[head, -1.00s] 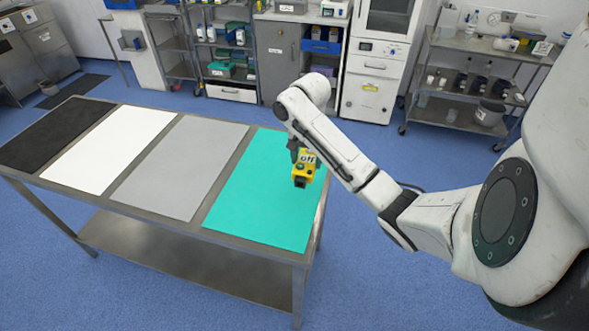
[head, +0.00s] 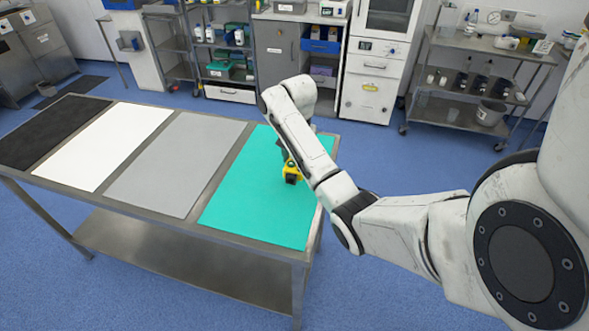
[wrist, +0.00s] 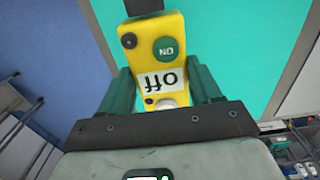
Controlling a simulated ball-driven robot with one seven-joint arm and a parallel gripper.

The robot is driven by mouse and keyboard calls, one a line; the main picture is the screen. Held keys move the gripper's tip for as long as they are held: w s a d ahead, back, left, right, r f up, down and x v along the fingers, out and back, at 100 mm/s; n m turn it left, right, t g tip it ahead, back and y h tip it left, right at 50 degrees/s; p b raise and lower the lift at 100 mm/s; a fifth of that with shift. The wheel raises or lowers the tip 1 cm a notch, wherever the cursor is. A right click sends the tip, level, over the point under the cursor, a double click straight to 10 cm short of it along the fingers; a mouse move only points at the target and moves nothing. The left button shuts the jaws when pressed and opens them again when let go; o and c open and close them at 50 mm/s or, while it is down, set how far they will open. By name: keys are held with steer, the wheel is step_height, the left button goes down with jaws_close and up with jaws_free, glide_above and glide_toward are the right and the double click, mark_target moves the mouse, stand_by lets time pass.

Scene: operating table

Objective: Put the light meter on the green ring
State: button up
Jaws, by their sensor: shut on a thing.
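A yellow box-shaped device with a green ON button and a white OFF label (wrist: 165,48) is held between the dark green fingers of my gripper (wrist: 163,82). I cannot tell for sure that it is the light meter. In the head view the device (head: 291,173) shows over the right part of a teal-green mat (head: 255,205), partly hidden by my forearm. I cannot tell whether it touches the mat. No green ring shows in either view; the mat is a plain rectangle.
The steel table (head: 150,222) also bears a grey mat (head: 172,165), a white mat (head: 105,145) and a black mat (head: 45,133), all bare. The green mat is clear left of the device. Shelves (head: 470,90) and cabinets stand along the back wall, apart from the table.

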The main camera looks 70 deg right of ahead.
mark_target(295, 165)
steer(key=shift+w+d+f+p, duration=0.3)
steer(key=shift+f+p, duration=0.05)
steer(key=shift+p, duration=0.05)
steer(key=shift+w+d+f, duration=0.3)
steer(key=shift+w+f, duration=0.1)
steer(key=shift+f, duration=0.3)
steer(key=shift+f+p, duration=0.5)
steer(key=shift+f, duration=0.9)
steer(key=shift+a+f, duration=0.1)
steer(key=shift+f, duration=0.05)
steer(key=o, duration=1.3)
